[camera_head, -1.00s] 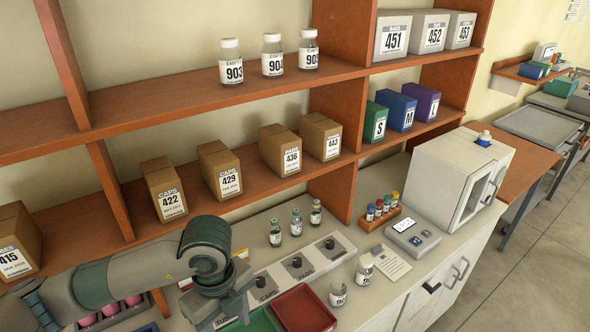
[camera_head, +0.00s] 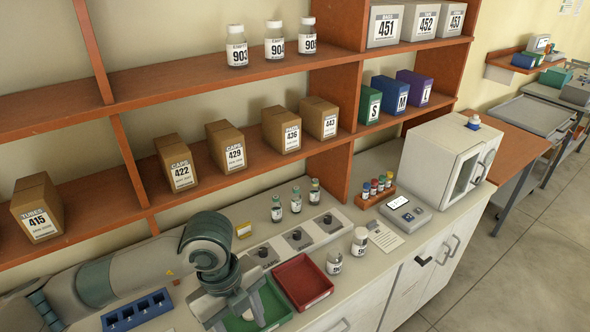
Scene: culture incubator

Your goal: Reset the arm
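My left arm comes in from the lower left, low over the counter. Its gripper (camera_head: 236,312) points down over the green tray (camera_head: 277,301). A pale rounded item (camera_head: 259,309) shows at the gripper, but I cannot tell whether it is held or lies in the tray. The fingers are too hidden to tell if they are open or shut. My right arm and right gripper are not in view.
A red tray (camera_head: 302,283) lies right of the green one. Two white jars (camera_head: 334,262) and several vials (camera_head: 296,201) stand on the counter (camera_head: 372,262). A blue rack (camera_head: 138,309) is at lower left. Shelves (camera_head: 220,83) with boxes rise behind. A white incubator (camera_head: 437,165) stands right.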

